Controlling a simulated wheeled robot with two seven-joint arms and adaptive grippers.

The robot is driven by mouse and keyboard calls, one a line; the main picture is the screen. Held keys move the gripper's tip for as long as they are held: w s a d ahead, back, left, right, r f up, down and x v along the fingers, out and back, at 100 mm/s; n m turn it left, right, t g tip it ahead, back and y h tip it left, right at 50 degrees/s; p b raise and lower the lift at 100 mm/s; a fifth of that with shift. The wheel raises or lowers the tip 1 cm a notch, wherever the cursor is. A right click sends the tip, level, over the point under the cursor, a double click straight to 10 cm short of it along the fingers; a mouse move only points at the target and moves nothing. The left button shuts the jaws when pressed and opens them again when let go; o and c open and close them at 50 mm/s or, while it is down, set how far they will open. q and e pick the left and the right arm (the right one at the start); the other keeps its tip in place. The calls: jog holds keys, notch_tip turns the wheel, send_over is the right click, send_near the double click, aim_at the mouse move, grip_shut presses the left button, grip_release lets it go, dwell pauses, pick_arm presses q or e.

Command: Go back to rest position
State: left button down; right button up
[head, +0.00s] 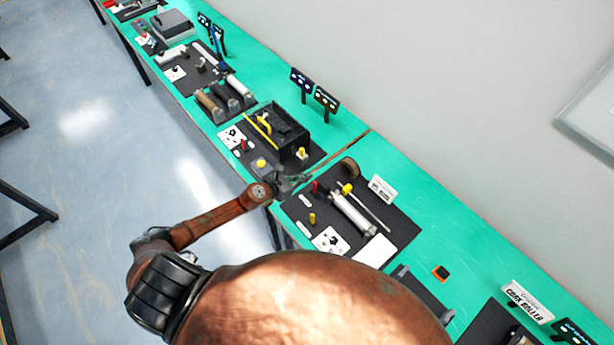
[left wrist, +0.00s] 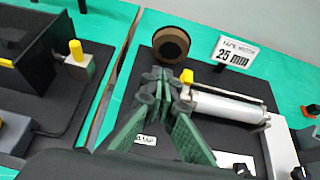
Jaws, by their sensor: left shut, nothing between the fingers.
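My left gripper (head: 290,181) is over the green table (head: 430,217), near the left edge of a black mat that bears a conveyor. In the left wrist view its fingers (left wrist: 162,88) are together with nothing between them. My right gripper is in neither view.
A black box-shaped device (head: 284,132) with yellow parts stands left of the gripper. A small white sign (head: 382,188) reading 25 mm in the left wrist view stands behind the conveyor. More stations line the table both ways. Open floor (head: 90,190) lies to the left.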

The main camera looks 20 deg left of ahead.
pick_arm(q)
jog(key=shift+s+a+r+p, duration=0.1)
jog(key=shift+s+r+p, duration=0.25)
jog(key=shift+r, duration=0.4)
